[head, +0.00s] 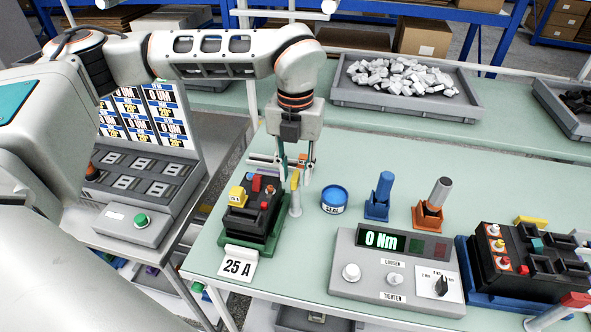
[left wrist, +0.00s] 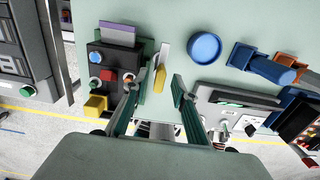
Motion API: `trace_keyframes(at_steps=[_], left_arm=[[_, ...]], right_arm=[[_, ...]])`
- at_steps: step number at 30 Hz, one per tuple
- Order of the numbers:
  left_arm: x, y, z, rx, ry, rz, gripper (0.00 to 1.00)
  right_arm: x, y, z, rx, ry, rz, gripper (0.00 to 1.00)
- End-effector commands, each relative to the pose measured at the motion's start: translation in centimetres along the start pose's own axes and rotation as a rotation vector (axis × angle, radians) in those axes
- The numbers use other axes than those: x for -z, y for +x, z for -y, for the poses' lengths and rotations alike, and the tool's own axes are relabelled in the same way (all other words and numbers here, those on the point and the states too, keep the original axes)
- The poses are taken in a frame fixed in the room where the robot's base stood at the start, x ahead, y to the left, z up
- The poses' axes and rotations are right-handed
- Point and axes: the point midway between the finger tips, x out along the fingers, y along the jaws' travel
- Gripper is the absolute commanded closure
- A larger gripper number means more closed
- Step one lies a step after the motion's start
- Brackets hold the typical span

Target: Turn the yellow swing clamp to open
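The yellow swing clamp (head: 295,180) is a small yellow bar on top of a pale post, beside the black breaker unit (head: 262,220) on its green base. In the left wrist view the clamp (left wrist: 160,79) lies between the two fingertips, with a gap on both sides. My left gripper (head: 294,174) points down over the clamp. Its fingers are apart, and in the left wrist view the gripper (left wrist: 155,86) looks open and empty. My right gripper is in neither view.
A 25 A sign (head: 237,264) stands in front of the breaker. A blue round tin (head: 334,199), blue holder (head: 379,198) and orange holder (head: 429,214) stand to the right. The torque display box (head: 397,270) is in front of them. A grey tray (head: 400,101) of white parts is behind.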

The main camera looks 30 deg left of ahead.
Motion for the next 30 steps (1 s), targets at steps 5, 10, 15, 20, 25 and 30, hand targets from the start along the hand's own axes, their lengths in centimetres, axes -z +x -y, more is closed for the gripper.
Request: trace_keyframes(at_steps=[5, 10, 15, 20, 25, 30], left_arm=[[0.0, -0.1, 0.0, -0.001, -0.001, -0.001, 0.73], [-0.1, -1.7, 0.0, 0.001, -0.001, 0.003, 0.73], [-0.1, -5.1, 0.0, 0.001, -0.002, 0.004, 0.73], [-0.1, -8.3, 0.0, 0.001, -0.001, 0.003, 0.73], [-0.1, -10.8, 0.0, 0.001, -0.001, 0.002, 0.73], [0.0, -11.8, 0.0, 0.000, 0.000, 0.000, 0.73]], right_arm=[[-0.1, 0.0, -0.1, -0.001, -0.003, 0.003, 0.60], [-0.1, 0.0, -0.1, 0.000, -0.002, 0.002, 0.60], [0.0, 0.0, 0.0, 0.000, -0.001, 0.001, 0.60], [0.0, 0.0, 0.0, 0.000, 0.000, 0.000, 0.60], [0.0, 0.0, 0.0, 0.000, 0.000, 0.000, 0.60], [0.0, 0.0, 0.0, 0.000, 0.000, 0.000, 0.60]])
